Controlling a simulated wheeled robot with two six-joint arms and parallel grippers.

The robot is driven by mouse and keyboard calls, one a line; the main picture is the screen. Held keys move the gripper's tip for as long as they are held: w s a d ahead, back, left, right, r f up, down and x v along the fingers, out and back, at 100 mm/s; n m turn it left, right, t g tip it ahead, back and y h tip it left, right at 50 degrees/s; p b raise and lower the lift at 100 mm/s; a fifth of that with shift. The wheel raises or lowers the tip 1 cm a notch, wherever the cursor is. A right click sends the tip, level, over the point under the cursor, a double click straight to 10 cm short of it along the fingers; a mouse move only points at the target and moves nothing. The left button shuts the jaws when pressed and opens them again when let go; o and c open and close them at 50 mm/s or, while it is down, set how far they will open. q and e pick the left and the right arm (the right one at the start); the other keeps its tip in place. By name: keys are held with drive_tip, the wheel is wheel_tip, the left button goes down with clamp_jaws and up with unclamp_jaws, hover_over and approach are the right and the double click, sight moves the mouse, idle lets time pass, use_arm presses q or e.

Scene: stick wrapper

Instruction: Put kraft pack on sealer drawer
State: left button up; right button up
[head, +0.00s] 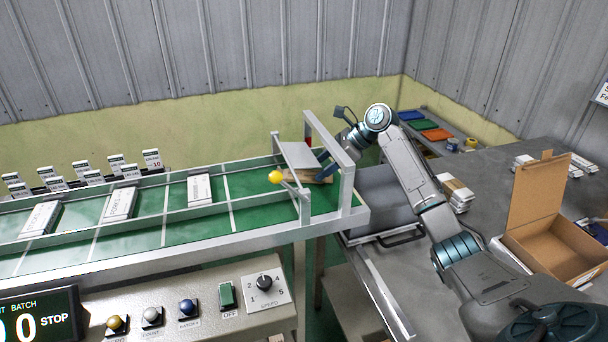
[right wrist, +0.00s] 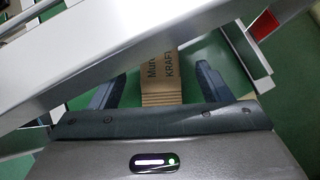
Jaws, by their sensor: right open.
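The kraft pack (head: 318,175) is a brown pack lying at the right end of the green conveyor, under a metal frame. In the right wrist view the kraft pack (right wrist: 162,78) shows its printed label. My right gripper (head: 322,165) is open, with one finger on each side of the pack in the right wrist view (right wrist: 157,85); I cannot tell whether they touch it. The frame partly hides pack and gripper in the head view. The sealer drawer (head: 376,208) appears to be the grey surface with a dark handle, right of the conveyor end. My left gripper is out of view.
Several white packs, one of them (head: 119,203), lie in conveyor lanes. An open cardboard box (head: 538,195) and stacked packs (head: 456,194) stand on the grey table at right.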

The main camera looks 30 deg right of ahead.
sight(312, 174)
drive_tip(key=x, duration=0.3)
drive_tip(key=shift+f, duration=0.15)
drive_tip(key=c, duration=1.1)
drive_tip(key=shift+p, duration=0.35)
